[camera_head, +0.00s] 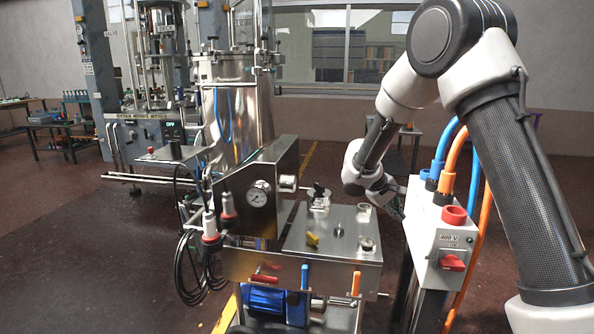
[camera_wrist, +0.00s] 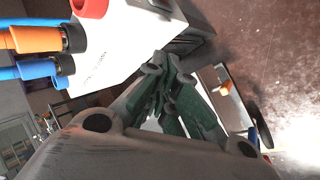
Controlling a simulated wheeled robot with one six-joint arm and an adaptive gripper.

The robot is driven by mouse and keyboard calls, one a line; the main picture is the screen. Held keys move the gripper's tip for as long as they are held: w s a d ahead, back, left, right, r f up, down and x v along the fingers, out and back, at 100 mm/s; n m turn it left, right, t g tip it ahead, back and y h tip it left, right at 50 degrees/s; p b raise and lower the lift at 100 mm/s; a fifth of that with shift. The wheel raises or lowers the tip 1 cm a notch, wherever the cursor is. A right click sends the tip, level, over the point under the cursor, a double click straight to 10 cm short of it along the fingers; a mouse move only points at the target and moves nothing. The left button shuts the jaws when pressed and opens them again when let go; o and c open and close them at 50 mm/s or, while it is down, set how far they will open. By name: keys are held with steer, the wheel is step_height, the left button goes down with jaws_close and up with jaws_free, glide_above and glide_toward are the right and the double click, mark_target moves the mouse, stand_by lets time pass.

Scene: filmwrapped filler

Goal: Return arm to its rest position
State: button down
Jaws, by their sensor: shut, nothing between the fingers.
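My arm rises at the right of the head view and bends down at its elbow, with the wrist low near the white power box. My gripper (camera_head: 397,210) is beside the left face of that box, partly hidden in the head view. In the wrist view my gripper (camera_wrist: 165,72) shows its dark green fingers brought together, with nothing seen between them. It appears apart from the steel table top.
The white power box (camera_head: 441,236) has a red knob and thick blue and orange cables close to my arm. A steel table (camera_head: 313,262) with small parts stands left of my gripper. A steel vessel (camera_head: 236,120) stands behind it. Open floor lies at left.

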steer(key=s+d+r+m+y, duration=0.1)
steer(key=s+r, duration=0.5)
steer(key=s, duration=0.6)
steer(key=s+d+r+m+t+y, duration=0.1)
steer(key=s+r, duration=0.5)
steer(key=s, duration=0.7)
steer(key=s+d+r+m+y, duration=0.2)
steer(key=s+d+r+y, duration=0.2)
steer(key=s, duration=0.8)
steer(key=shift+s+d+r+m+t+y, duration=0.2)
steer(key=shift+r+m+t+y, duration=0.15)
steer(key=shift+r, duration=0.55)
steer(key=c, duration=2.2)
jaws_free()
